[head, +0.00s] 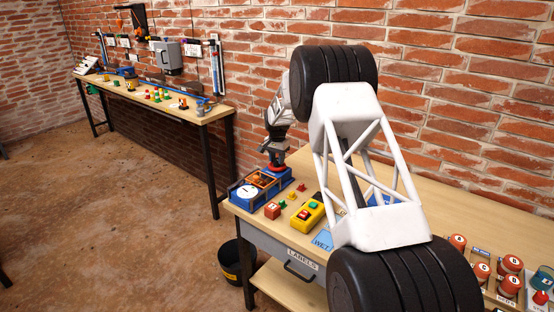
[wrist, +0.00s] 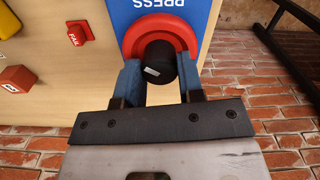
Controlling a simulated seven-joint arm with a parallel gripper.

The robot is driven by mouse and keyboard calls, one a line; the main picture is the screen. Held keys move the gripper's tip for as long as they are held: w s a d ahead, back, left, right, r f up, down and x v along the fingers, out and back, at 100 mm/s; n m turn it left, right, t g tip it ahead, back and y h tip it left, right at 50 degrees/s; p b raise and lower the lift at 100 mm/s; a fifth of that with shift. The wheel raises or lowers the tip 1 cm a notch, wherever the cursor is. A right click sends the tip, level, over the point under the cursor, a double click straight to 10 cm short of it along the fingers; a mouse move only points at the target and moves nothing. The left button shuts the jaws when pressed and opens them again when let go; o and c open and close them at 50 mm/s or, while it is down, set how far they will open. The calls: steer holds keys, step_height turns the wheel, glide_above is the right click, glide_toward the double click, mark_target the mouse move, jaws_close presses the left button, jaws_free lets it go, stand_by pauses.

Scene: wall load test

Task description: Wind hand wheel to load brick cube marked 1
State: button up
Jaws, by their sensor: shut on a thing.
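The blue press (head: 283,184) stands at the far left corner of the near bench, with a round white dial (head: 247,191) and an orange-edged bay. I cannot tell what lies in the bay. The hand wheel (wrist: 128,40) is a red ring around a black hub (wrist: 160,62), beside the word PRESS. My gripper (wrist: 160,78) is shut on the hub, one finger on each side; it also shows above the press in the head view (head: 276,160). A brick-red cube (head: 272,210) sits on the bench in front of the press and shows in the wrist view (wrist: 17,79); its mark is unreadable.
A red FAIL piece (wrist: 80,33) lies on the bench. A yellow box (head: 308,214) with red and green parts stands right of the cube. Several labelled orange-red cylinders (head: 481,272) stand at the right. A black bucket (head: 233,262) is on the floor. The brick wall is close behind.

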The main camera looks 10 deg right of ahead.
mark_target(277, 159)
steer(key=shift+m, duration=1.3)
steer(key=o, duration=0.9)
steer(key=shift+o, duration=0.2)
steer(key=shift+r, duration=3.95)
